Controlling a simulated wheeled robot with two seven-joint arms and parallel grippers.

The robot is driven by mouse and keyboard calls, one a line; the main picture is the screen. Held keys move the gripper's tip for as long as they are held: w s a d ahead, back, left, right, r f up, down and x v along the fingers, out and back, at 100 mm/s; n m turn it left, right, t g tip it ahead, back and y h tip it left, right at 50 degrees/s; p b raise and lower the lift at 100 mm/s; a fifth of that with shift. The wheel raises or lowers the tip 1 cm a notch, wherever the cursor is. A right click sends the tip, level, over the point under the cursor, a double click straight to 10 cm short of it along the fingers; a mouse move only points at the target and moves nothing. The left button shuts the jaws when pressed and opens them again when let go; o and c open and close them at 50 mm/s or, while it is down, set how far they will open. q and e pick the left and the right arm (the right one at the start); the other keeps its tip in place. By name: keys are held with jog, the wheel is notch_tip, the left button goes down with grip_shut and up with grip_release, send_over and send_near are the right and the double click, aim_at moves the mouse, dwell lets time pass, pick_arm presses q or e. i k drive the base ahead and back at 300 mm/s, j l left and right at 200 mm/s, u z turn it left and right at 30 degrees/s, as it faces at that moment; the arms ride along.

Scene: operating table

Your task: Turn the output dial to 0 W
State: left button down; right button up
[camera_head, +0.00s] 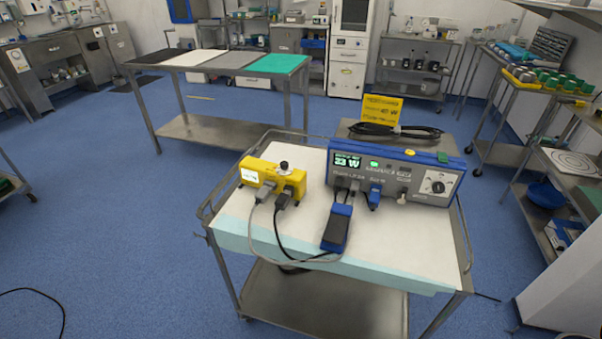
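A blue and grey generator unit (408,172) stands at the back right of a steel cart. Its lit green display (347,161) seems to read 23 W, in small blurred type. A round dial (437,183) sits on a white panel at the unit's right end; its pointer position is too small to tell. A yellow box (262,176) with a black knob (284,166) on top stands to the left, joined to cables. Neither of my grippers is in view.
A blue pedal-like block (336,228) and grey and black cables lie in front of the unit on the cart's white cloth (400,240). A yellow sign (381,108) and a coiled black cable (395,131) are behind it. The cloth's front right is clear.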

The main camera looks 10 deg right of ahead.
aim_at(438, 187)
jog(key=z, duration=1.4)
